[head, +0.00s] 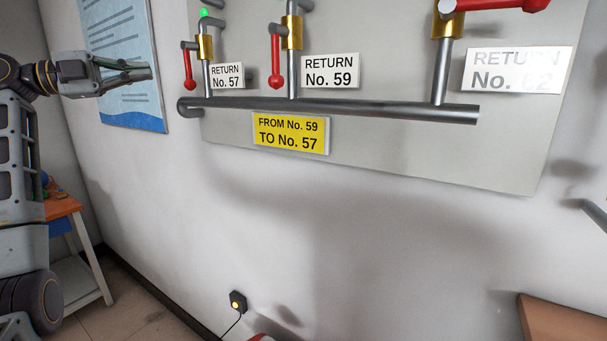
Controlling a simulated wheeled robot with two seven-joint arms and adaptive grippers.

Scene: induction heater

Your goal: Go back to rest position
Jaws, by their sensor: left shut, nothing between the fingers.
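My left gripper (136,75) is shut and empty. It reaches in from the left edge at upper left, in front of a blue and white poster (122,50), apart from the valves. On the grey panel, the No. 57 valve's red handle (188,70) and the No. 59 valve's red handle (277,68) hang down. The No. 62 valve's red handle (505,5) points right, partly cut off by the top edge. My right gripper cannot be made out.
A horizontal pipe (330,108) runs below the valves, with a yellow sign (290,133) under it. An orange-topped table (62,208) stands at left. A brown surface (560,320) is at lower right. A dark grey piece (596,213), unclear, juts in at right.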

